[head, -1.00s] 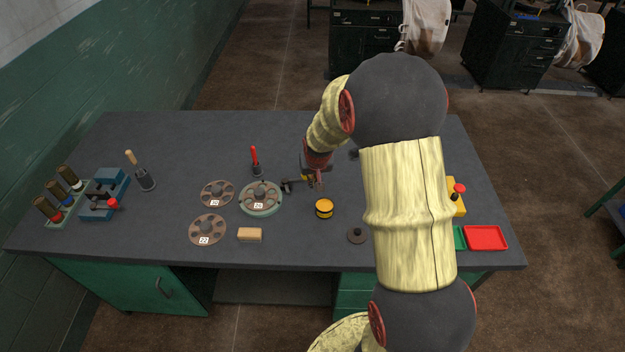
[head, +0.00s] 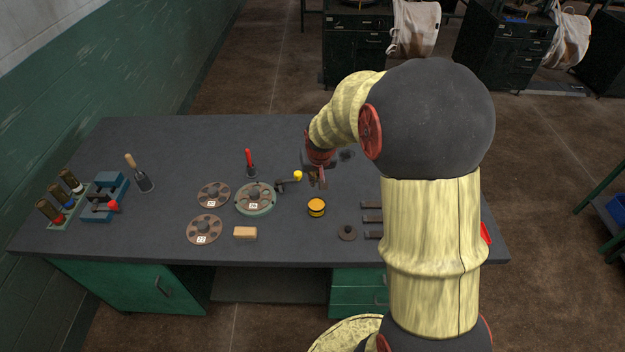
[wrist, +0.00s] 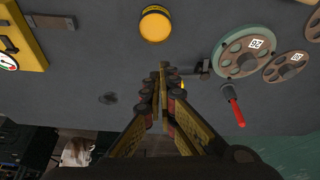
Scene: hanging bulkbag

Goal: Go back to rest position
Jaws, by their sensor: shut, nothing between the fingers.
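My gripper (head: 318,178) is above the dark bench (head: 150,240), behind the yellow tin (head: 316,208) in the head view. In the wrist view my gripper (wrist: 160,75) has its fingers together with nothing between them. The yellow tin (wrist: 155,24) lies just beyond the fingertips there, apart from them. My forearm covers much of the bench's right part in the head view. The exact height of the fingertips above the bench is hard to tell.
A green-rimmed round plate (head: 254,198), brown discs (head: 204,229), a red-handled tool (head: 250,163) and a tan block (head: 245,233) are left of my gripper. A yellow box (wrist: 22,40) shows in the wrist view.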

